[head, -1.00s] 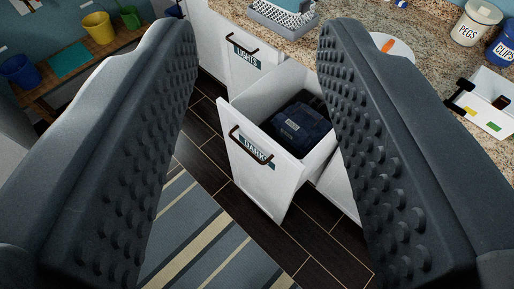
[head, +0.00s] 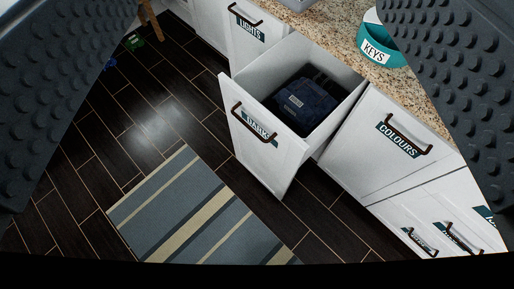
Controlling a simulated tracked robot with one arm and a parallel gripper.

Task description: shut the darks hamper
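The darks hamper (head: 262,166) is a white pull-out drawer in the middle of the head view. It stands pulled out from the cabinet, with a dark handle (head: 252,124) and a partly readable DARKS label on its front. Folded dark blue clothes (head: 304,101) lie inside it. My gripper (head: 262,110) is open and empty, with its two ribbed grey fingers spread wide at the left and right edges of the picture. The fingertips are out of frame. Neither finger visibly touches the hamper.
The LIGHTS hamper (head: 256,42) is shut to the left and the COLOURS hamper (head: 383,150) is shut to the right. A teal KEYS bowl (head: 385,50) sits on the granite counter (head: 331,30). A striped rug (head: 195,212) lies on the dark floor before the hampers.

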